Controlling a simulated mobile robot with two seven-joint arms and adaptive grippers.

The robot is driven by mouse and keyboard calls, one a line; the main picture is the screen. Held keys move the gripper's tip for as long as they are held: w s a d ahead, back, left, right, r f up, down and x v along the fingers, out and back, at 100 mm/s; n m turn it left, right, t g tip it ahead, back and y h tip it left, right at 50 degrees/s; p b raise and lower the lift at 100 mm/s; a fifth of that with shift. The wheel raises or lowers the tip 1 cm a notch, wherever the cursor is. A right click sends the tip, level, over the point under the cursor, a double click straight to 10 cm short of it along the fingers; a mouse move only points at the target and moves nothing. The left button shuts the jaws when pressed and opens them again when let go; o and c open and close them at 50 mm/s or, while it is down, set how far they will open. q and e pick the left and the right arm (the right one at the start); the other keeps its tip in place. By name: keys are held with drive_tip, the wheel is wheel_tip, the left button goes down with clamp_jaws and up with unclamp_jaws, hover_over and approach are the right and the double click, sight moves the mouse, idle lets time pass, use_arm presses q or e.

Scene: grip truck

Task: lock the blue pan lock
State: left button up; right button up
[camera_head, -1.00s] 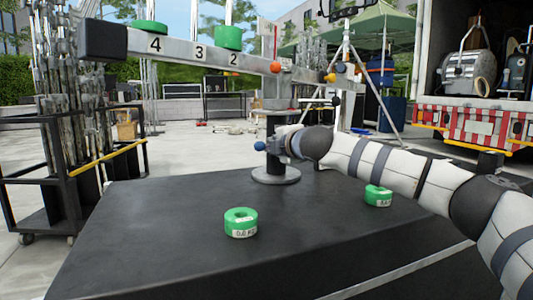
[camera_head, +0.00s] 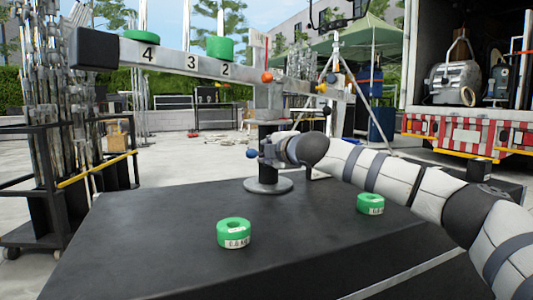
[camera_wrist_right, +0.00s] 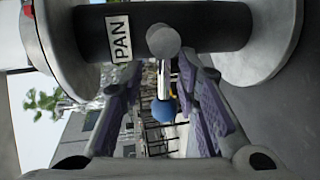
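The blue pan lock is a blue ball knob (camera_head: 251,153) on a short metal stem, at the left side of the black column (camera_head: 268,180) of the balance stand. In the right wrist view the blue knob (camera_wrist_right: 164,109) hangs below a column labelled PAN (camera_wrist_right: 119,40). My right gripper (camera_head: 266,153) is at the column beside the knob. In the right wrist view my right gripper (camera_wrist_right: 160,92) has its purple-padded fingers spread, with the knob between them and a visible gap on both sides. My left gripper is not in view.
The scale beam (camera_head: 175,60) crosses above, carrying green weights (camera_head: 219,48) and an orange knob (camera_head: 267,77). Two green ring weights, one nearer (camera_head: 234,232) and one farther (camera_head: 370,204), lie on the black table (camera_head: 150,240). Most of the tabletop is clear.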

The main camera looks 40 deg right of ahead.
drive_tip(key=shift+a+f, duration=0.1)
drive_tip(key=v, duration=1.2)
